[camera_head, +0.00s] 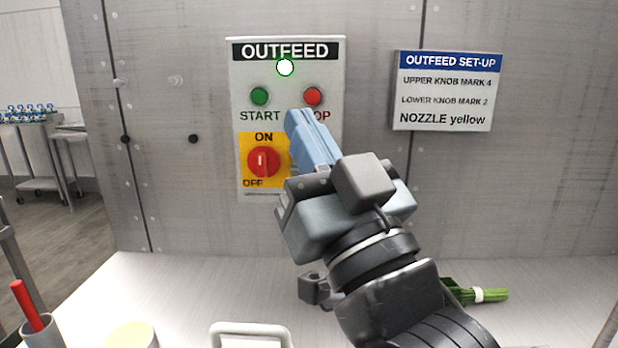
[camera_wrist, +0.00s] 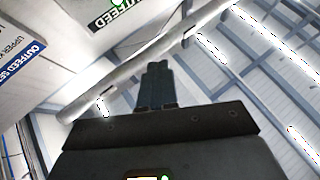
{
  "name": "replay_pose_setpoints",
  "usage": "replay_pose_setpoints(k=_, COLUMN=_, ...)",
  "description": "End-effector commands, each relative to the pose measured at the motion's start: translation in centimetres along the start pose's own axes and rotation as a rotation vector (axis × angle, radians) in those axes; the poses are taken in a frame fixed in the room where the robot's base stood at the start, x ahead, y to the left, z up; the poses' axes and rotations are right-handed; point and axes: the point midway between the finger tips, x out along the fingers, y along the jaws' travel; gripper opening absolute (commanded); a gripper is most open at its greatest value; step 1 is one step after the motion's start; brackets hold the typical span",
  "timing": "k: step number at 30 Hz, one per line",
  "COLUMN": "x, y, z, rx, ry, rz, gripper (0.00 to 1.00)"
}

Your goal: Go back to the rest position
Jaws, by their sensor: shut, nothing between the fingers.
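My gripper (camera_head: 294,116) is raised in front of the outfeed panel (camera_head: 290,187), with its blue fingers shut and empty. In the head view the fingertips overlap the panel between the green START button (camera_head: 260,96) and the red STOP button (camera_head: 312,95), covering part of the STOP label. Whether they touch the panel cannot be told. The wrist view shows the closed fingers (camera_wrist: 156,68) against the ceiling. The lamp (camera_head: 285,67) at the panel's top glows white-green. The red knob (camera_head: 263,161) sits on a yellow plate with its mark upright, toward ON.
An OUTFEED SET-UP sign (camera_head: 447,91) is on the wall at right. On the counter are a bunch of greens (camera_head: 484,295) beside my arm, a white-handled item (camera_head: 250,330), a yellow-topped round thing (camera_head: 132,334) and a cup with a red handle (camera_head: 40,333).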

Motion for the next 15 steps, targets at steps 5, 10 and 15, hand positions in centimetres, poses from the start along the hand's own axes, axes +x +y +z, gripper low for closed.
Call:
replay_pose_setpoints(k=5, x=-1.6, y=0.7, z=1.4, rx=0.001, ry=-0.029, rz=0.02, gripper=0.0)
replay_pose_setpoints(k=10, x=-3.8, y=1.5, z=3.0, rx=0.001, ry=-0.065, rz=0.046, gripper=0.0)
replay_pose_setpoints(k=15, x=-7.0, y=2.5, z=5.0, rx=0.0, ry=-0.116, rz=0.084, gripper=0.0)
